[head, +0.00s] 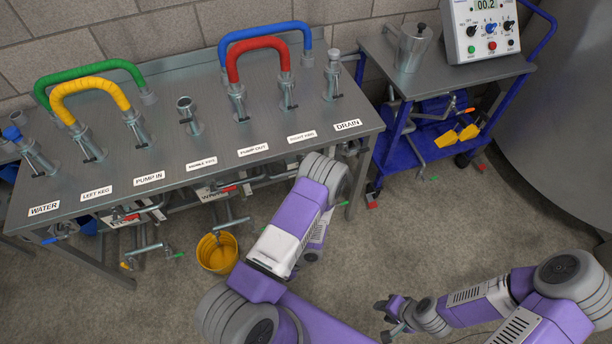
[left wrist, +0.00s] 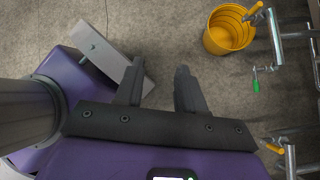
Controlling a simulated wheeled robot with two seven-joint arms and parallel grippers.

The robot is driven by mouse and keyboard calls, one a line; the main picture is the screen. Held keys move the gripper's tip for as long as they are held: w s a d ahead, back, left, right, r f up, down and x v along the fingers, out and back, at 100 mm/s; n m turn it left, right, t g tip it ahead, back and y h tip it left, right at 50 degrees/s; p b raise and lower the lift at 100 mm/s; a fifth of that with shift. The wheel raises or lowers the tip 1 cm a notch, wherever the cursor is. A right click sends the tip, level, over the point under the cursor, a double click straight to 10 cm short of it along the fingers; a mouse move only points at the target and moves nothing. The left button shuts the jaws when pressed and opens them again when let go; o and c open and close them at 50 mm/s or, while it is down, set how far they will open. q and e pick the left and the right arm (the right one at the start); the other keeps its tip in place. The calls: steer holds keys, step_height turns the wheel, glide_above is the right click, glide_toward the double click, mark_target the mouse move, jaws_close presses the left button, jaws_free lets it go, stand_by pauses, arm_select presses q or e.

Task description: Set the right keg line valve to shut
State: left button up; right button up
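The RIGHT KEG label (head: 301,137) is on the front of the steel bench top, below a stub joined by the red hose (head: 258,50). The area under that label is largely hidden by my left arm, and I cannot make out the right keg valve or its handle position. My left gripper is hidden behind its arm in the head view. In the left wrist view the left gripper (left wrist: 160,88) is open and empty, with bare floor between its fingers. My right gripper (head: 383,312) is low at the bottom right, apparently open and away from the bench.
A yellow bucket (head: 217,254) stands on the floor under the bench, beside pipes; it also shows in the left wrist view (left wrist: 229,31). A blue cart (head: 400,150) stands at right. Floor before it is clear.

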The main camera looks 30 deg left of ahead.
arm_select(q)
steer(key=w+a+r+m+t+y, duration=0.1)
steer(key=w+a+m+t+y, duration=0.45)
steer(key=w+a, duration=0.35)
steer(key=w+d+r+m+t+b, duration=0.1)
steer(key=w+d+r+m+t, duration=0.2)
steer(key=w+m+t, duration=0.6)
steer(key=w+d+r+m+t, duration=0.25)
steer(key=w+t, duration=0.35)
steer(key=w, duration=0.7)
steer(key=shift+g, duration=0.25)
steer(key=b+x, duration=0.1)
steer(key=x, duration=0.2)
steer(key=b+x, duration=0.1)
steer(key=x, duration=0.2)
steer(key=shift+w+a+r, duration=0.15)
steer(key=shift+w+r, duration=0.05)
steer(key=shift+w, duration=0.05)
jaws_close()
